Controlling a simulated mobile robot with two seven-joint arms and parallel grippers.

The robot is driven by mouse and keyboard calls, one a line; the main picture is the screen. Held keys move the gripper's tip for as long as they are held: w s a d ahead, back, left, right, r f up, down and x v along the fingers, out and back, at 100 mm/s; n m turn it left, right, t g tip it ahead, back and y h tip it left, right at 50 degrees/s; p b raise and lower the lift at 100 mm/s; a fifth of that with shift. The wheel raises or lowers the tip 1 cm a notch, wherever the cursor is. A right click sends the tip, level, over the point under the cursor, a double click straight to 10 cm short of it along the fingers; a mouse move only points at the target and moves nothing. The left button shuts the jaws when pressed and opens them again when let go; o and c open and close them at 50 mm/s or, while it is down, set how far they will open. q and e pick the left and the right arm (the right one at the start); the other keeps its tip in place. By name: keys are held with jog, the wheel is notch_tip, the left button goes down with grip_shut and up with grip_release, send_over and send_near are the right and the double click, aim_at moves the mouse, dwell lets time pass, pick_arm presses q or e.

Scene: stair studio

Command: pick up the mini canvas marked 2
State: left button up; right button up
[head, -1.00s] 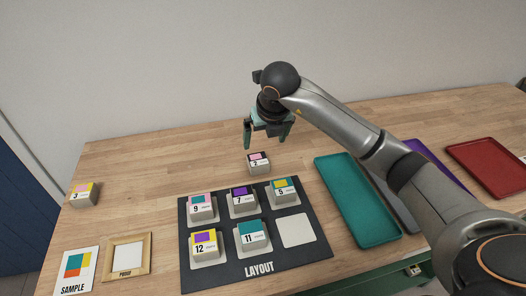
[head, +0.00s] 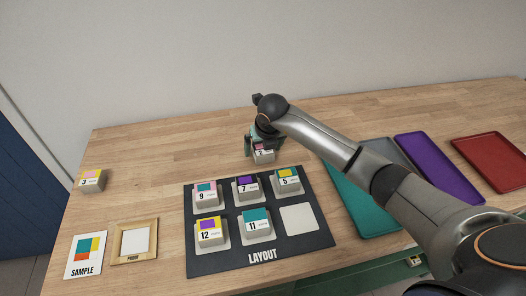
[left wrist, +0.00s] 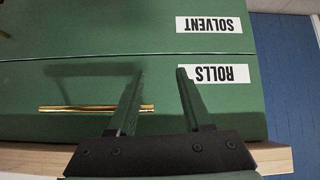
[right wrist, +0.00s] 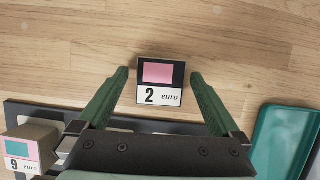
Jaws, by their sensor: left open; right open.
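The mini canvas marked 2 (head: 264,156) is a small block with a pink and black top and a white "2 euro" label. It sits on the wooden table behind the layout board. In the right wrist view the canvas (right wrist: 160,80) lies between the fingertips of my right gripper (right wrist: 160,76), with a gap on each side. My right gripper (head: 263,150) is open and low over the canvas, partly hiding it in the head view. My left gripper (left wrist: 158,72) is open and empty in front of green drawers labelled SOLVENT and ROLLS.
The dark layout board (head: 285,247) holds several numbered canvases and one empty pale square (head: 298,218). Canvas 3 (head: 92,181) stands at far left. Teal (head: 352,200), purple (head: 424,160) and red (head: 488,160) trays lie right. A sample card (head: 84,256) and proof frame (head: 134,241) lie front left.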

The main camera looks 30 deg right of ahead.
jog(key=shift+w+f, duration=0.1)
jog(key=shift+f, duration=0.2)
jog(key=shift+c, duration=0.4)
jog(key=c, duration=1.3)
jog(key=shift+r, duration=0.15)
